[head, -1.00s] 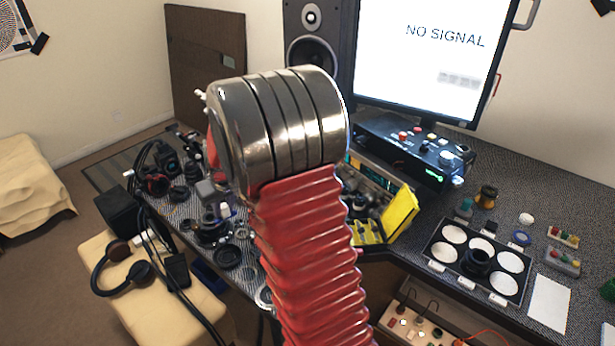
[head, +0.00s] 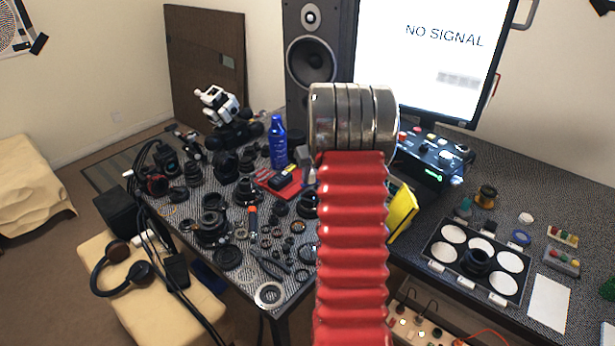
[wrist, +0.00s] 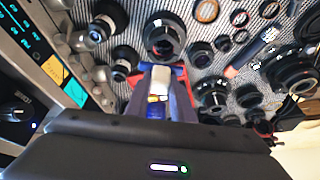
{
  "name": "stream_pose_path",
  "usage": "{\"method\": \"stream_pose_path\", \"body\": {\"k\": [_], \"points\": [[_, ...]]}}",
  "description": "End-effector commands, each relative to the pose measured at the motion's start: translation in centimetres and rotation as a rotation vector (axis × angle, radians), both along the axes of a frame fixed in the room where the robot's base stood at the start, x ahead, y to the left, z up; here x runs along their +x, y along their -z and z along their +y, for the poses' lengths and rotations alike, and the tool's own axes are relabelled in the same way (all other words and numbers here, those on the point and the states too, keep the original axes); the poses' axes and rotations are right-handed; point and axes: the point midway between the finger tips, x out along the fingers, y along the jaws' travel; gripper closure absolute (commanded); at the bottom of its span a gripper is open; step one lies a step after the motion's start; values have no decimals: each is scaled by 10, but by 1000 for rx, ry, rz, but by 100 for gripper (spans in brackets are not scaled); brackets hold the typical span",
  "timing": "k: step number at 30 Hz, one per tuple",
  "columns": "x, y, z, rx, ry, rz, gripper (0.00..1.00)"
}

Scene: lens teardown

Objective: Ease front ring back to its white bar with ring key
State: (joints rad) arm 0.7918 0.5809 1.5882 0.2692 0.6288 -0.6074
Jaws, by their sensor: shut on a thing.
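I cannot tell which part is the front ring, and no white bar can be made out. In the head view my red ribbed arm with silver bands hides my gripper.
Many black lens parts (head: 211,219) and loose rings cover the left bench. A blue bottle (head: 278,141) and a red tray (head: 293,190) stand behind them. On the right are a tray of white discs (head: 437,278) holding a black lens part (head: 477,262), and a monitor (head: 420,55).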

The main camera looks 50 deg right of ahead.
Motion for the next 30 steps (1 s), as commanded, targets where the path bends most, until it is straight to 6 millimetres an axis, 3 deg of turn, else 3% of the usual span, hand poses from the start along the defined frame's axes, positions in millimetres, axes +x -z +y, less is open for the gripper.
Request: {"method": "stream_pose_path", "body": {"k": [11, 23, 30], "points": [[1, 3, 1, 0, -1, 0, 100], [1, 27, 1, 1, -1, 1, 100], [1, 28, 2, 1, -1, 0, 100]]}}
